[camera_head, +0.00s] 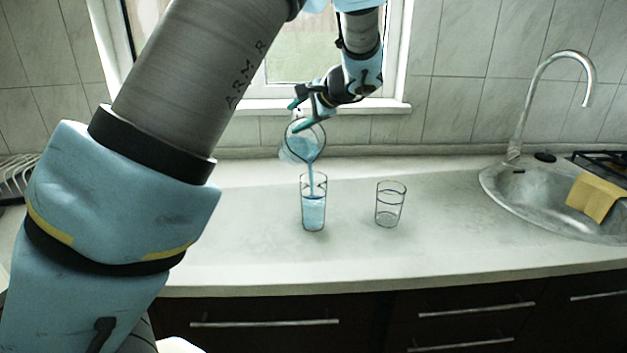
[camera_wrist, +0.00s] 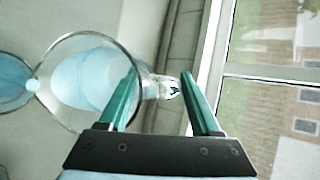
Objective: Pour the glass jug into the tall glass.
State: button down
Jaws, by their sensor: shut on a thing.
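The glass jug (camera_head: 301,146) is tilted above the tall glass, and a stream of blue liquid runs from it down into the glass. My gripper (camera_head: 304,112) is shut on the jug from above and behind. The tall glass (camera_head: 313,212) stands upright on the counter, with blue liquid in about its lower half. In the wrist view the jug (camera_wrist: 92,82) lies beside the green fingers (camera_wrist: 160,100) of my gripper, with pale blue liquid inside. The tall glass (camera_wrist: 14,82) shows at the left edge there, partly cut off.
A sink (camera_head: 510,192) with a tap (camera_head: 530,105) and a yellow cloth (camera_head: 596,197) is at the right. A window is behind my gripper. The counter between the short glass and sink is clear.

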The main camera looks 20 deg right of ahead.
jog(key=shift+s+r+b, duration=0.15)
jog(key=shift+r+b, duration=0.15)
jog(key=shift+b, duration=0.3)
dwell(0.5)
